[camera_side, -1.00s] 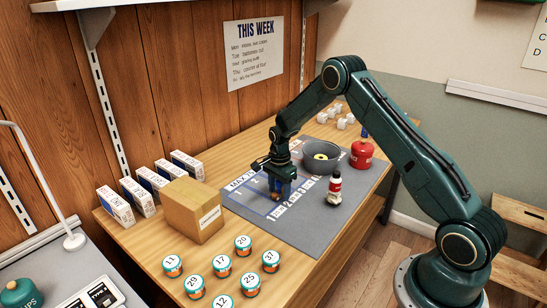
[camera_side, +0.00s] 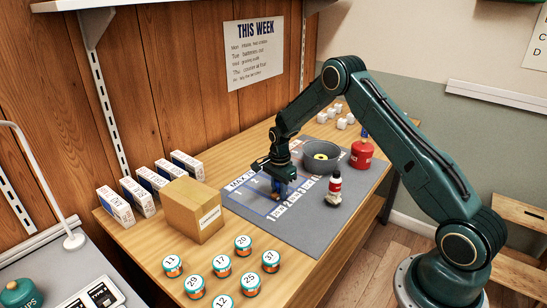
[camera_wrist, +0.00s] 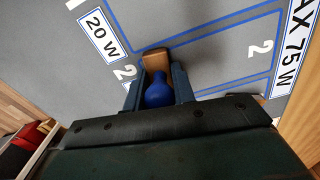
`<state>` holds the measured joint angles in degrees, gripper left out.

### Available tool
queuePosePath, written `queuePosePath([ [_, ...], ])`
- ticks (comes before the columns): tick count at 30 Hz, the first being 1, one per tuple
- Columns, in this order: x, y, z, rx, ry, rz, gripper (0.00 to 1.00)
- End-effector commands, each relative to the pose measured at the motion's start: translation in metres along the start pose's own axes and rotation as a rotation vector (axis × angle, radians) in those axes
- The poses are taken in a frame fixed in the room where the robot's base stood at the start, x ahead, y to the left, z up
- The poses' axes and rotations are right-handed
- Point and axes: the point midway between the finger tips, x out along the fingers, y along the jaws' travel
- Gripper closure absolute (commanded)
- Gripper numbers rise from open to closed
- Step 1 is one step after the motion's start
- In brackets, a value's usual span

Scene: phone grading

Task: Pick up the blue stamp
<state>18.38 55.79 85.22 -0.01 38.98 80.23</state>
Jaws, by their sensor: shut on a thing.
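The blue stamp (camera_wrist: 158,92) shows in the wrist view with a rounded blue handle and a brown block beyond it. My gripper (camera_wrist: 157,88) has its two fingers on either side of the stamp and is shut on it. In the side view my gripper (camera_side: 279,184) is low over the grey mat (camera_side: 262,226), at the blue-lined area, and hides most of the stamp. A small blue and brown part of the stamp (camera_side: 277,190) shows between the fingers. I cannot tell whether its base touches the mat.
A red, white and black bottle (camera_side: 333,190) stands right of my gripper. A dark bowl (camera_side: 321,157) and a red can (camera_side: 361,155) stand behind. A cardboard box (camera_side: 191,209) is at left, with several numbered jars (camera_side: 243,245) in front. The mat's front part is clear.

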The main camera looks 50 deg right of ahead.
Motion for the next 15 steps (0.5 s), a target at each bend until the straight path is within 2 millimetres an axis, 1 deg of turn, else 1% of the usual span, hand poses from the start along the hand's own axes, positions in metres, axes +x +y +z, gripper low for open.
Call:
queuePosePath([
  [8, -0.005, -0.001, 0.0, 0.0, 0.0, -0.002, 0.97],
  [11, -0.012, -0.001, 0.0, 0.0, 0.0, -0.002, 0.97],
  [15, -0.028, -0.001, 0.0, 0.0, 0.001, -0.003, 0.97],
])
